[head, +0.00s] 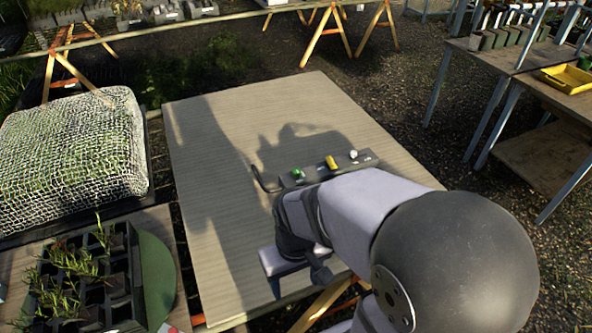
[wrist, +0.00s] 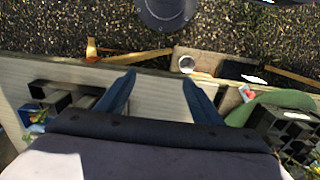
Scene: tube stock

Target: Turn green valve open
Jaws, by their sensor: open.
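A dark valve block (head: 315,170) lies on the wooden table, with a green valve (head: 297,174) at its left end. A yellow valve (head: 331,162) is in the middle and a white valve (head: 353,154) at the right end. The green handle is too small to tell how it is turned. My gripper (head: 297,280) is nearer the table's front edge than the block, apart from the valves. In the wrist view my gripper (wrist: 158,85) has its two blue fingers spread, with only table and ground showing between them. I cannot make out the green valve there.
The table (head: 215,140) is clear left of the block. A dark bent handle or pipe (head: 263,180) sticks out at the block's left end. A net-covered bed (head: 72,155) and a seedling tray (head: 85,285) stand left. Benches (head: 545,85) stand right.

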